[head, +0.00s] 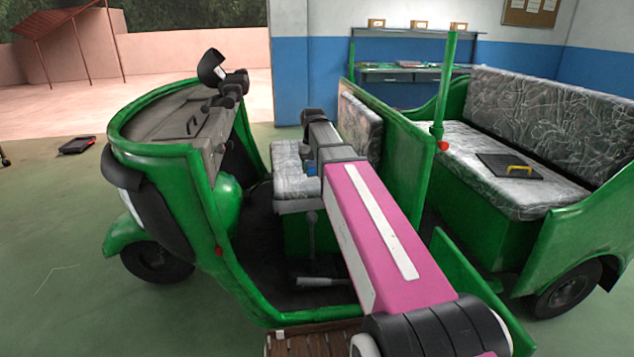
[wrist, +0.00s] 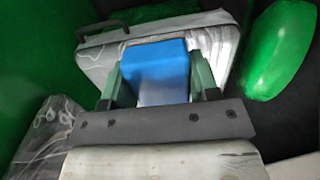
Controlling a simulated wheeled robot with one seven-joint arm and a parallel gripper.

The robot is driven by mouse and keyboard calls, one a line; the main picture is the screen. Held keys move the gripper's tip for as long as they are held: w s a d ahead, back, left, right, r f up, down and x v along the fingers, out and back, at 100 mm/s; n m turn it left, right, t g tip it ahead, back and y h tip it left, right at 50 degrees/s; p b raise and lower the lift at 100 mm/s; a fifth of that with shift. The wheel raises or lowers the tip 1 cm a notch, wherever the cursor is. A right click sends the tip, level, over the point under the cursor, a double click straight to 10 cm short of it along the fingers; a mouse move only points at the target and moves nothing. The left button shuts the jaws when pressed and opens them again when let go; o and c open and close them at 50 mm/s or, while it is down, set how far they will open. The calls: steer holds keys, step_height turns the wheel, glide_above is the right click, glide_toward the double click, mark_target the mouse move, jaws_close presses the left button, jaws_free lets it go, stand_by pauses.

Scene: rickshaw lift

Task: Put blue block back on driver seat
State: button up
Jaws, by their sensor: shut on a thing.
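My gripper (wrist: 158,76) is shut on the blue block (wrist: 156,66), with one finger on each side of it in the wrist view. In the head view only a small blue patch of the block (head: 312,170) shows beside my arm. The driver seat (head: 289,182) is the patterned grey cushion in the front of the green rickshaw. In the wrist view a grey cushion (wrist: 218,40) lies behind and around the block. I cannot tell whether the block touches it. My arm hides part of the seat in the head view.
The green partition (head: 403,150) stands right of the driver seat, with the seat's backrest (head: 361,125) before it. The dashboard and handlebar (head: 232,90) are at left. The rear bench (head: 497,165) holds a dark flat item with a yellow handle (head: 519,170).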

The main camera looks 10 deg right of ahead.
steer(key=w, duration=0.1)
steer(key=w+a, duration=0.1)
steer(key=w, duration=0.1)
steer(key=shift+r, duration=0.15)
steer(key=shift+w, duration=0.2)
glide_above(318, 181)
step_height(318, 181, down, 7)
steer(key=shift+s+a+r, duration=0.1)
steer(key=shift+s+r, duration=0.05)
steer(key=shift+f, duration=2.15)
steer(key=o, duration=0.4)
steer(key=shift+f, duration=0.15)
steer(key=o, duration=0.4)
steer(key=shift+o, duration=0.2)
